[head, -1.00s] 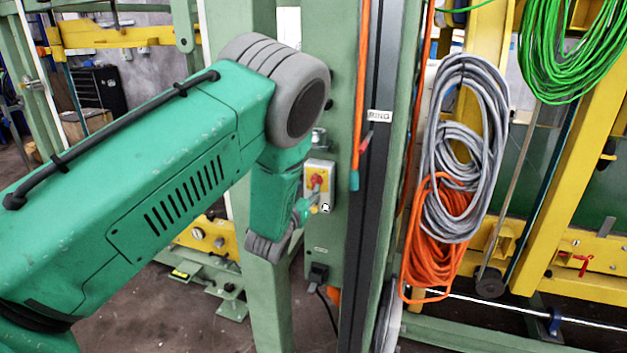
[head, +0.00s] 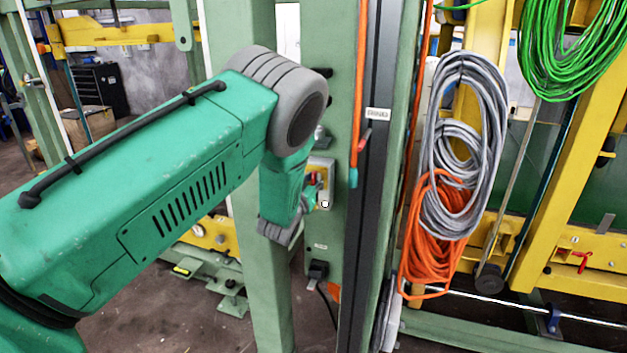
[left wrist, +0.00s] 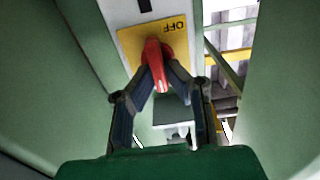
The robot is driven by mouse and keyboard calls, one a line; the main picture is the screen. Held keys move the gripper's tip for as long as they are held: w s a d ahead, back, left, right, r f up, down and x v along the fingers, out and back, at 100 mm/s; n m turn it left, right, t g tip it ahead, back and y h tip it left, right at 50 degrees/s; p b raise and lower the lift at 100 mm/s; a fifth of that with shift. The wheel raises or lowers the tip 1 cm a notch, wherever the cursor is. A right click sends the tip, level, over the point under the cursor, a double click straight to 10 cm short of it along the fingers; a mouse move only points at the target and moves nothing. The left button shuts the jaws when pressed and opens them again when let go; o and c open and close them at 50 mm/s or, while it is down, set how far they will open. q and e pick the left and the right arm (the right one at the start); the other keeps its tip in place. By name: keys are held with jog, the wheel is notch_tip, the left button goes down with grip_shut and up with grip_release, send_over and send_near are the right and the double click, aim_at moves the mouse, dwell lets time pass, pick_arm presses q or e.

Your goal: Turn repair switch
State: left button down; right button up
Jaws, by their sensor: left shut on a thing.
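The repair switch is a red handle (left wrist: 154,56) on a yellow plate (left wrist: 180,38) in the left wrist view, with the word OFF upside down on the plate. In the head view, the switch box (head: 327,172) is on the green post, and the arm and gripper partly hide its face. My left gripper (left wrist: 158,72) is shut on the red handle, one finger on each side. It also shows in the head view (head: 311,192), small and partly hidden by my wrist. My right gripper is in neither view.
The green post (head: 340,120) with a dark vertical rail (head: 377,180) stands close to my arm. An orange cable (head: 361,80) runs down the post. Grey cable coils (head: 490,95) and orange cable coils (head: 425,255) hang to the right.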

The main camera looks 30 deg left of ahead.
pick_arm(q)
jog(key=shift+a+n, duration=0.1)
jog(key=shift+n, duration=0.2)
jog(key=shift+s+a+f+n+b, duration=0.1)
jog(key=shift+a+f+n+b, duration=0.15)
jog(key=shift+n+b, duration=2.2)
jog(key=shift+s+a+f+n+b, duration=0.1)
jog(key=shift+f+n+b, duration=0.2)
jog(key=shift+n+b, duration=2.1)
jog(key=shift+s+a+f+n+b, duration=0.2)
jog(key=shift+n+b, duration=0.8)
jog(key=shift+n, duration=2.85)
jog(key=shift+w+f, duration=0.1)
jog(key=shift+w, duration=0.05)
jog(key=c, duration=1.6)
grip_release()
jog(key=shift+a, duration=0.15)
